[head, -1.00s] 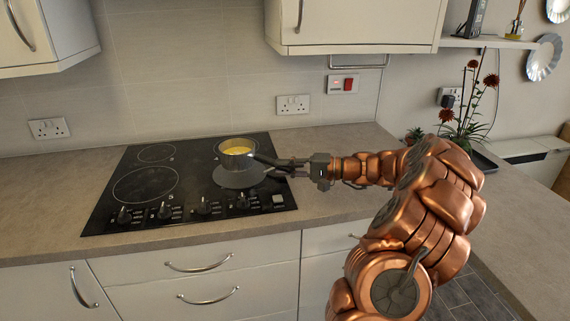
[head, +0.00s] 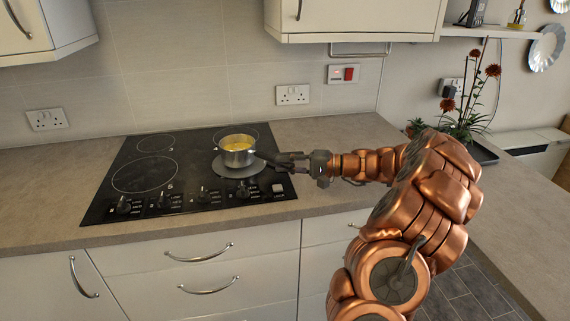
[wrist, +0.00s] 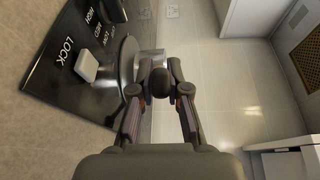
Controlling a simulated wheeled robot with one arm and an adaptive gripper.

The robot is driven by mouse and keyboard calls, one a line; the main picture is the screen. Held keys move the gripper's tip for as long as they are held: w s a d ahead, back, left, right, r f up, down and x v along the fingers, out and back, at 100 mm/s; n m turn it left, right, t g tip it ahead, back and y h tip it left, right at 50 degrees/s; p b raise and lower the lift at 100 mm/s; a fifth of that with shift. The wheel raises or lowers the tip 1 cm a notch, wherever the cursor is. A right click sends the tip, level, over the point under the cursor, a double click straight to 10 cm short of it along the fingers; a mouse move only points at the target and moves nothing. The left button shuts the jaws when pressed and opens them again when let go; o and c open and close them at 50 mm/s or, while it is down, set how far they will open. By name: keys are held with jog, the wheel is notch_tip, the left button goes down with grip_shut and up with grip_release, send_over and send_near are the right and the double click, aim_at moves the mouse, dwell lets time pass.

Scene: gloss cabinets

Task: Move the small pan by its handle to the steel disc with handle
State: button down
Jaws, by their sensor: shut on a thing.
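The small steel pan (head: 238,155) with yellow contents is upright over the grey steel disc (head: 222,170) on the hob. The disc's rim shows around and in front of the pan's base; I cannot tell whether the pan rests on it or hovers just above. My gripper (head: 275,161) is shut on the pan's dark handle, to the right of the pan. In the wrist view, the dark handle end (wrist: 159,83) is between my fingers, with part of the pan (wrist: 151,62) beyond and the disc (wrist: 125,65) beside it.
The black hob (head: 150,205) has several knobs along its front, near the disc. Its left burners are clear. Bare worktop (head: 330,200) lies to the right. A wall cabinet (head: 360,18) hangs above, and a potted red flower plant (head: 470,110) stands at the right.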

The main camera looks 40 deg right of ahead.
jog(key=shift+f+b, duration=0.35)
jog(key=shift+f, duration=0.05)
jog(key=c, duration=1.1)
grip_release()
jog(key=shift+o, duration=0.2)
jog(key=shift+f, duration=0.1)
jog(key=v, duration=1.2)
